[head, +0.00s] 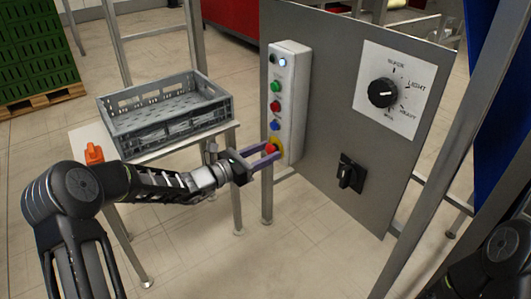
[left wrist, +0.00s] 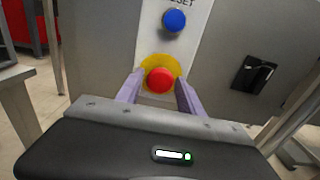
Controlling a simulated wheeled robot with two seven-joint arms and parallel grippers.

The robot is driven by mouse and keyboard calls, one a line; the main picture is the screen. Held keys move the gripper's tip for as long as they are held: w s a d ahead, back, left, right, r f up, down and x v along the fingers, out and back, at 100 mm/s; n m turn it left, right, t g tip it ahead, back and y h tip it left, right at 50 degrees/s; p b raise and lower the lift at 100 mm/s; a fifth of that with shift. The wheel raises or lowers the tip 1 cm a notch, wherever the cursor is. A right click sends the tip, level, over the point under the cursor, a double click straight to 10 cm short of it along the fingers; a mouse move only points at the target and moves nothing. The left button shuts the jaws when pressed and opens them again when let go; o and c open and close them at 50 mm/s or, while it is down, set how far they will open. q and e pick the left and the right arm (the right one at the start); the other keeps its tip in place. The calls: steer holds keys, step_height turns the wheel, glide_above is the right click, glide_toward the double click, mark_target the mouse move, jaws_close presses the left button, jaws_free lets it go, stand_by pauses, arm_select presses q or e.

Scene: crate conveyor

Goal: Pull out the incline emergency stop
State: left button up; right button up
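The emergency stop is a red mushroom button (head: 270,149) on a yellow disc, at the bottom of the white control box (head: 293,100). In the left wrist view the red button (left wrist: 160,80) sits in the middle, in front of its yellow disc (left wrist: 160,62). My left gripper (head: 266,157) is at the button, with its two purple fingers apart, one on each side of it. In the left wrist view the fingers (left wrist: 160,90) flank the button with small gaps visible. My right gripper is not in view; only a dark part of my right arm shows at the lower right.
Above the stop are a blue button (left wrist: 174,21), a red one (head: 275,106) and a green one (head: 275,87). The grey panel (head: 330,120) also bears a rotary dial (head: 382,93) and a black switch (head: 350,173). A grey crate (head: 165,112) stands on a table at left.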

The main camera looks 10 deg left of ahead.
arm_select(q)
jaws_close()
